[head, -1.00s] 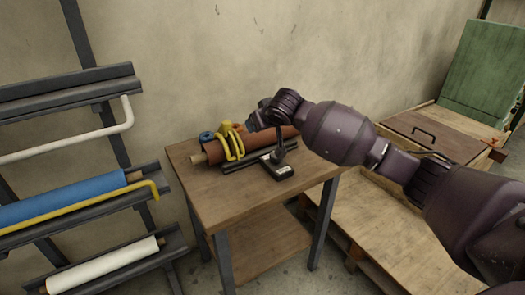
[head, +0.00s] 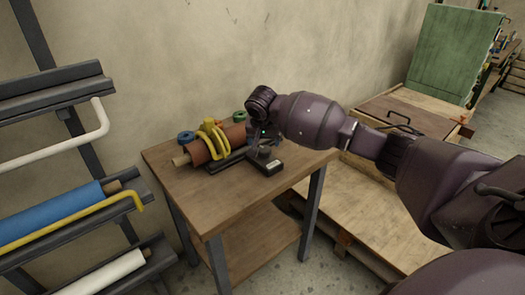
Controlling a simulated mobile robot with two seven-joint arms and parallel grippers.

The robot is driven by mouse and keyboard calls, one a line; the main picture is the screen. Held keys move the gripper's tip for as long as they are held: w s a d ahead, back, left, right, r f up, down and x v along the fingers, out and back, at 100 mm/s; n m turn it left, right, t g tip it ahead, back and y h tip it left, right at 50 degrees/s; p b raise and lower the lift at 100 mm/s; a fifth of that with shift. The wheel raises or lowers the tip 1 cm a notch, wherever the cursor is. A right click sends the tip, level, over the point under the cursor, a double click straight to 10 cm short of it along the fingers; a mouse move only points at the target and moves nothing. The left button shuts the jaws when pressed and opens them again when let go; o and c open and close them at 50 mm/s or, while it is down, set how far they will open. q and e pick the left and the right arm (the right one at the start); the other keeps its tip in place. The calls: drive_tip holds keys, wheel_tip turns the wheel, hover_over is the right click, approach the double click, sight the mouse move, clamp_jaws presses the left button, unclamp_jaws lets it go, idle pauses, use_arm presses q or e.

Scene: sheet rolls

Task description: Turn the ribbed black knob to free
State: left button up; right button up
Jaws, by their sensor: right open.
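A brown roll (head: 197,153) on a wooden core lies in a dark cradle on the small wooden table (head: 208,196). A yellow clamp (head: 211,140) arches over the roll. Blue round parts (head: 186,137) show behind the roll. A black block with a pale label (head: 269,167) sits at the cradle's right end. My right gripper (head: 262,152) points down just above and behind this block, at the roll's right end. Its fingers are dark and small, and I cannot tell whether they touch anything. I cannot make out the ribbed black knob. My left gripper is not in view.
A rack at left holds a blue roll (head: 50,208), a white roll (head: 103,275), a yellow bar (head: 75,221) and a white bar (head: 62,148). The table's front is clear.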

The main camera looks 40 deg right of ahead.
sight(264, 149)
drive_tip(key=b+x, duration=0.1)
drive_tip(key=x, duration=0.3)
drive_tip(key=shift+f, duration=0.35)
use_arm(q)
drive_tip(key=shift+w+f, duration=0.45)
use_arm(e)
drive_tip(key=shift+w+d+f, duration=0.2)
drive_tip(key=shift+w+f, duration=0.15)
drive_tip(key=shift+f, duration=0.2)
